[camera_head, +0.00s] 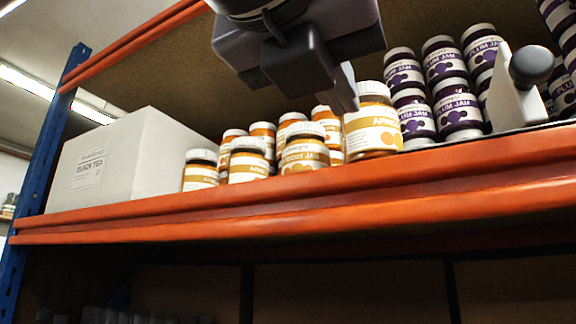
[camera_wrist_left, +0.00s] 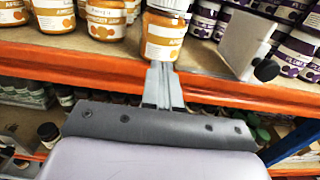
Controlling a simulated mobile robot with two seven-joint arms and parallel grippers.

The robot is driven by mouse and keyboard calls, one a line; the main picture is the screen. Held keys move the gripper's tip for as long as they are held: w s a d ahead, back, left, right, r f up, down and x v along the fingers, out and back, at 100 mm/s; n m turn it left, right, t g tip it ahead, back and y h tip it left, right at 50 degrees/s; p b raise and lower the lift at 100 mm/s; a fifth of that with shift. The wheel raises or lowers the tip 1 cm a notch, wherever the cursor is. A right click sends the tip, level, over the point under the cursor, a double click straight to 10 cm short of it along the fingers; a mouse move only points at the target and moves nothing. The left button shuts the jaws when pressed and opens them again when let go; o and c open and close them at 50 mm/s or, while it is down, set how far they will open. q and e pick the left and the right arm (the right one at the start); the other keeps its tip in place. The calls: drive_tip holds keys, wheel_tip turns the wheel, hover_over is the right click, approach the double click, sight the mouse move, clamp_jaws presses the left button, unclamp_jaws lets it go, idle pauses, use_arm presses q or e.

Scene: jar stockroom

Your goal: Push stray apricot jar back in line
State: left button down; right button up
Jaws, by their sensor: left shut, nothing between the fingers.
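Several apricot jars with white lids and orange labels stand on the orange-edged shelf. The apricot jar at the right end of the group (camera_head: 372,125) looks larger and nearer the shelf front than the others. In the left wrist view that jar (camera_wrist_left: 163,35) stands straight ahead of my fingers, close to the front edge. My left gripper (camera_head: 348,98) is shut and empty, with its fingertips at the jar's left side in the head view. In the wrist view its fingertips (camera_wrist_left: 160,66) are at the jar's lower front; I cannot tell whether they touch. My right gripper is not in view.
Purple plum jam jars (camera_head: 437,85) stand stacked to the right. A white divider with a dark round knob (camera_head: 515,90) stands at the shelf front there. A white black tea box (camera_head: 120,160) is at the left. The orange shelf beam (camera_head: 250,205) runs along the front.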

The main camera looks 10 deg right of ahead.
sight(362, 134)
use_arm(q)
drive_tip(key=p+x, duration=0.1)
drive_tip(key=x, duration=0.3)
drive_tip(key=shift+w+d+r+p, duration=0.1)
drive_tip(key=shift+w+d+p, duration=0.1)
drive_tip(key=shift+w+p, duration=0.1)
drive_tip(key=shift+w+d, duration=0.35)
drive_tip(key=shift+w, duration=0.15)
drive_tip(key=x, duration=0.5)
drive_tip(key=shift+w+d, duration=0.25)
drive_tip(key=shift+w, duration=0.05)
drive_tip(key=shift+a, duration=0.1)
